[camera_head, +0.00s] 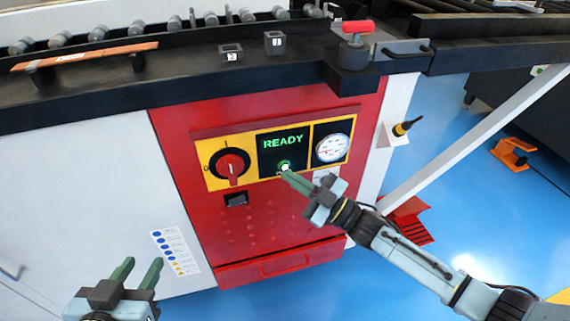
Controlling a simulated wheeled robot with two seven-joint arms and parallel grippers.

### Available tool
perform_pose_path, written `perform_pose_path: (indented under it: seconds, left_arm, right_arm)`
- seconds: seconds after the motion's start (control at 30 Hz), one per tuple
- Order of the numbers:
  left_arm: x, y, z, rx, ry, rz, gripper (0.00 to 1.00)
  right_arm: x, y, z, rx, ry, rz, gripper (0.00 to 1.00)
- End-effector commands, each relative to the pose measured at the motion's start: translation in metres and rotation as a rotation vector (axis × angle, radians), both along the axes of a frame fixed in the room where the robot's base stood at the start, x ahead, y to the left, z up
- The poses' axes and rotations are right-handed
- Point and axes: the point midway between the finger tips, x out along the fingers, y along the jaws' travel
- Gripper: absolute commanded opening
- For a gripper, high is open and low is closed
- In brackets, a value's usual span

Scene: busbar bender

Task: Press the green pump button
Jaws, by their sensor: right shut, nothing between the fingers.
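The green pump button (285,165) is a small lit round button on the black panel, below the green word READY (283,143). My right gripper (287,174) is shut and empty, with its fingertips at the lower edge of the button. I cannot tell whether they touch it. My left gripper (138,268) is open and empty at the lower left, in front of the white cabinet.
A red rotary switch (231,166) sits left of the button and a round gauge (332,148) right of it. A white brace (470,140) slants at the right.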

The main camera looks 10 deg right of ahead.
Motion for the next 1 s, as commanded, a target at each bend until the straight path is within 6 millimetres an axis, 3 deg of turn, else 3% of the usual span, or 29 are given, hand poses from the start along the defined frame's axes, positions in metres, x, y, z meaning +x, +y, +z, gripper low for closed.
perform_pose_path:
  seconds: [0.43,1.0]
  left_arm:
    - [0.0,0.0,0.005,0.0,0.0,0.0,0.36]
    - [0.0,0.0,0.033,0.0,0.0,0.0,0.36]
  right_arm:
    - [-0.007,0.0,0.0,-0.001,0.001,0.0,0.0]
    - [-0.054,-0.002,0.001,0.0,0.0,0.0,0.0]
